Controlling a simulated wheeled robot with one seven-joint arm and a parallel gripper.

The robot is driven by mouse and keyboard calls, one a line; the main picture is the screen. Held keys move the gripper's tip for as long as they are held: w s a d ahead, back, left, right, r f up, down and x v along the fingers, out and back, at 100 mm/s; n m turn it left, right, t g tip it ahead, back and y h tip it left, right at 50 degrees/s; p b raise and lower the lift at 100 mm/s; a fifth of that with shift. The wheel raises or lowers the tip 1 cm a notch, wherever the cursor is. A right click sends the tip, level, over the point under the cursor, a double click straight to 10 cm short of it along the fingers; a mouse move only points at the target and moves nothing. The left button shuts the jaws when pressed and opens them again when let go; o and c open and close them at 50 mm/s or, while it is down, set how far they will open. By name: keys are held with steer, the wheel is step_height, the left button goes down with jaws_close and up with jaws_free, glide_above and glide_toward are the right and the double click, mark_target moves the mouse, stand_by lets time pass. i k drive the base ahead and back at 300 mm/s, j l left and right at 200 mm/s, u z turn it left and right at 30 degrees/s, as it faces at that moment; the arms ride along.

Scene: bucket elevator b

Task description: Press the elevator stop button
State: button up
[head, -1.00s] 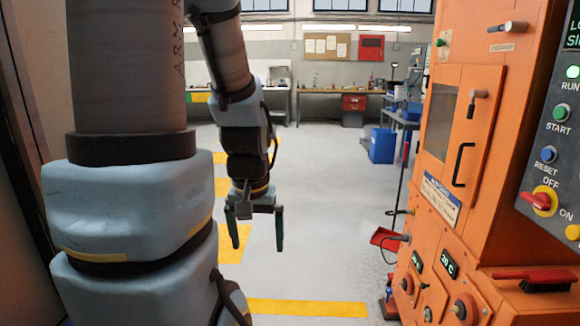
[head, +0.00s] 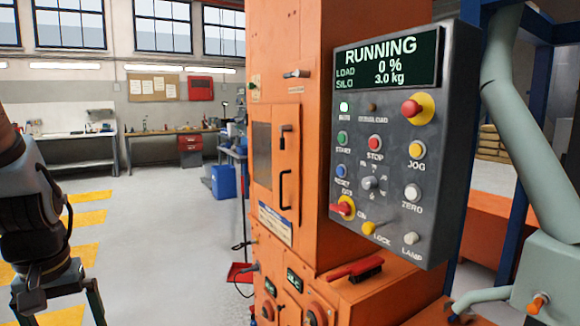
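The stop button (head: 375,143) is a small red button labelled STOP, near the middle of the grey control panel (head: 437,200). The green start button (head: 342,138) is to its left. The panel's display (head: 388,62) reads RUNNING, load 0 % and silo 3.0 kg. A larger red mushroom button on a yellow base (head: 417,108) is to the upper right of the stop button. My gripper (head: 60,318) is at the lower left, pointing down and far from the panel. Its fingers are apart with nothing seen between them; their tips are cut off by the frame's bottom edge.
The orange elevator housing (head: 310,130) stands left of the panel, with a red brush (head: 358,269) on a ledge below. A grey-green pipe (head: 525,130) runs close on the panel's right. Open floor (head: 160,230) lies between my gripper and the housing.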

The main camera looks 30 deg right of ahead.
mark_target(373, 143)
steer(key=k+z, duration=0.1)
steer(key=z, duration=2)
